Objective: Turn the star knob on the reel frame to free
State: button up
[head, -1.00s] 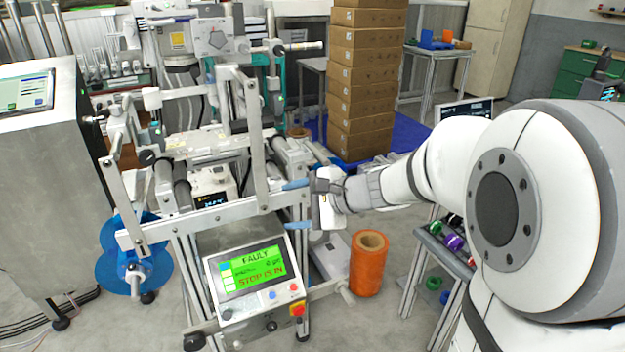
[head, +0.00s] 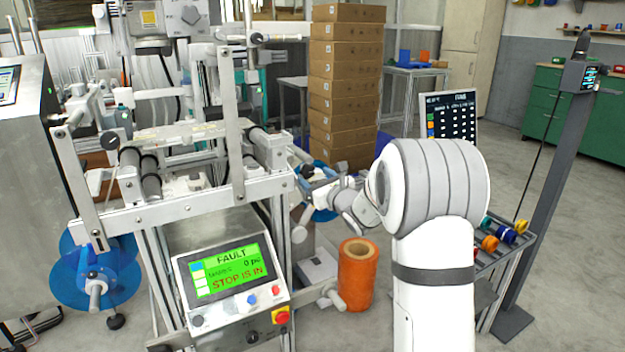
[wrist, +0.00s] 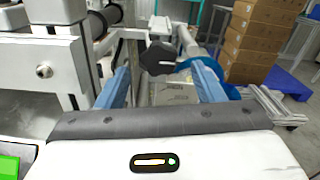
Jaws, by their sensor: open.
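In the wrist view a dark star knob (wrist: 159,58) with rounded lobes sits on the reel frame, ahead of my gripper (wrist: 162,69). The two blue fingers are apart, one on each side of the knob in the picture. I see no clear contact, and a gap shows beside each finger. Nothing is held. A blue reel (wrist: 222,88) shows partly behind the right finger. In the head view the reel frame (head: 230,130) stands at left centre. My arm reaches to its right side, and the fingers are not clear there.
The frame's panel (head: 228,272) reads FAULT and STOP IS IN, with a red button (head: 281,315) on yellow. An orange roll (head: 356,275) stands on the floor by my arm. Stacked cartons (head: 345,85) stand behind. A rack of coloured spools (head: 500,240) is at right.

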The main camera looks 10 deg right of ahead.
aim_at(309, 173)
jog(key=shift+x, duration=1.55)
jog(key=shift+c, duration=0.4)
jog(key=shift+b, duration=0.3)
jog(key=c, duration=0.9)
